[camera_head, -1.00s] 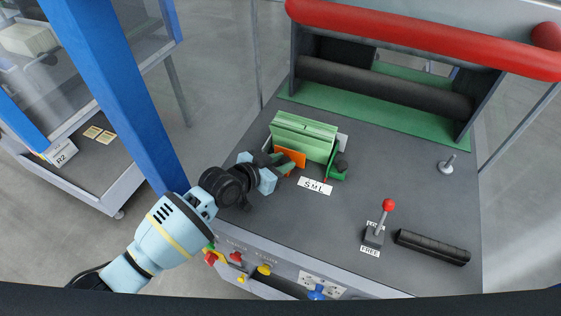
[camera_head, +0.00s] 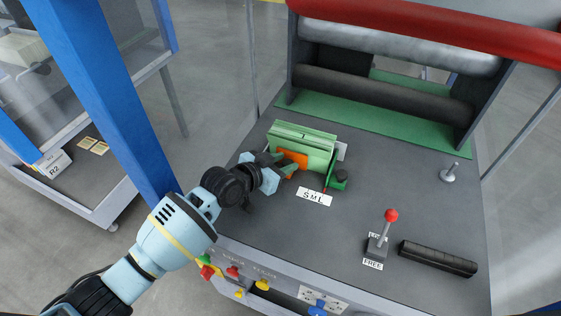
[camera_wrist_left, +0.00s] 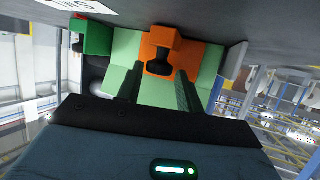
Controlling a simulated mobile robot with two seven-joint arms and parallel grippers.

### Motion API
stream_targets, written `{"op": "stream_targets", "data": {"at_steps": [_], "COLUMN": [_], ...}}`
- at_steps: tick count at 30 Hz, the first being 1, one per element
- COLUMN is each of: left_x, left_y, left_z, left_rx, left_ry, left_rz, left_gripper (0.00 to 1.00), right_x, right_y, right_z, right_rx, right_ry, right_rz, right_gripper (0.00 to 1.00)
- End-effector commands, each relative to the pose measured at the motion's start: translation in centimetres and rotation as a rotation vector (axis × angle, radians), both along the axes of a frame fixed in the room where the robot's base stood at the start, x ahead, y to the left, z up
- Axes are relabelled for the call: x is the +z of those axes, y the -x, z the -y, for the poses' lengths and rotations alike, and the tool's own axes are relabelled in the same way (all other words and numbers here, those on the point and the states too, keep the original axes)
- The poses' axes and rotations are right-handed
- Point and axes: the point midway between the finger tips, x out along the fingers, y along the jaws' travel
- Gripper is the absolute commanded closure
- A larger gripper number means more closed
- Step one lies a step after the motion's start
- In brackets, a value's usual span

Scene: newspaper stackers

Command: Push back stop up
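A light green stop assembly (camera_head: 315,150) stands on the dark table beside the "S M L" label (camera_head: 314,197). I cannot tell which of its parts is the back stop. An orange piece (camera_head: 293,160) with a dark notch sits on its near left side; it also shows in the left wrist view (camera_wrist_left: 185,52). My left gripper (camera_head: 290,168) is at the orange piece. In the left wrist view its two dark fingers (camera_wrist_left: 159,78) are apart, with the orange tab between or just beyond their tips. Contact is unclear. My right gripper is not in view.
A red-knobbed lever (camera_head: 391,216), a black bar (camera_head: 437,258) and a metal knob (camera_head: 449,173) are on the right. Rollers under a red bar (camera_head: 440,30) stand behind. A blue post (camera_head: 110,100) is left of my arm. Coloured buttons (camera_head: 233,271) line the front edge.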

Motion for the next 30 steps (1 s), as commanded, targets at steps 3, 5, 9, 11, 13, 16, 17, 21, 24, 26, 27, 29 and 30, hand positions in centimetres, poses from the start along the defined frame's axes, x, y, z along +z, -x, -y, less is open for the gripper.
{"op": "stream_targets", "data": {"at_steps": [3, 5, 9, 11, 13, 16, 17, 21, 24, 26, 27, 29, 30], "left_x": [-0.1, -0.1, 0.1, 0.3, 0.7, 1.4, 1.5, 2.3, 2.7, 2.9, 2.9, 3.0, 3.1], "left_y": [0.1, 0.1, 0.4, 0.7, 1.2, 2.2, 2.5, 3.9, 4.6, 4.9, 5.1, 5.3, 5.3], "left_z": [0.0, 0.0, -0.3, -0.7, -1.3, -2.3, -2.6, -3.9, -4.7, -4.9, -5.1, -5.3, -5.3], "left_rx": [-0.001, -0.001, -0.001, -0.001, -0.001, 0.000, 0.001, 0.000, 0.000, 0.000, 0.000, 0.001, 0.000], "left_ry": [0.000, -0.001, -0.001, -0.002, -0.002, -0.002, -0.002, -0.001, 0.000, 0.001, 0.001, 0.001, 0.001], "left_rz": [-0.001, -0.002, 0.000, 0.001, 0.002, 0.003, 0.003, 0.004, 0.003, 0.004, 0.004, 0.003, 0.003], "left_gripper": [0.64, 0.64, 0.64, 0.64, 0.64, 0.64, 0.64, 0.64, 0.64, 0.64, 0.64, 0.64, 0.64], "right_x": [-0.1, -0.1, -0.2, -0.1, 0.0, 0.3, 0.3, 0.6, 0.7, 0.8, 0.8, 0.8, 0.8], "right_y": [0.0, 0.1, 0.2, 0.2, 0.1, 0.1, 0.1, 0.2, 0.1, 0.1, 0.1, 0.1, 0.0], "right_z": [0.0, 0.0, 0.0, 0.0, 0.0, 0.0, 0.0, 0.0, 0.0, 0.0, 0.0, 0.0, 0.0], "right_rx": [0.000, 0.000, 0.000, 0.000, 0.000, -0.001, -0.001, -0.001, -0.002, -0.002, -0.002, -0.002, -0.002], "right_ry": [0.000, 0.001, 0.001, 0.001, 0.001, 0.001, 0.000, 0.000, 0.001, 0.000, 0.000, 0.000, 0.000], "right_rz": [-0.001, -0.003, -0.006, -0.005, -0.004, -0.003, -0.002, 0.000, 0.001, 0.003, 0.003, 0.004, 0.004], "right_gripper": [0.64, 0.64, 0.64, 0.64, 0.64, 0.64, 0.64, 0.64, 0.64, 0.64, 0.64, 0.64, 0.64]}}
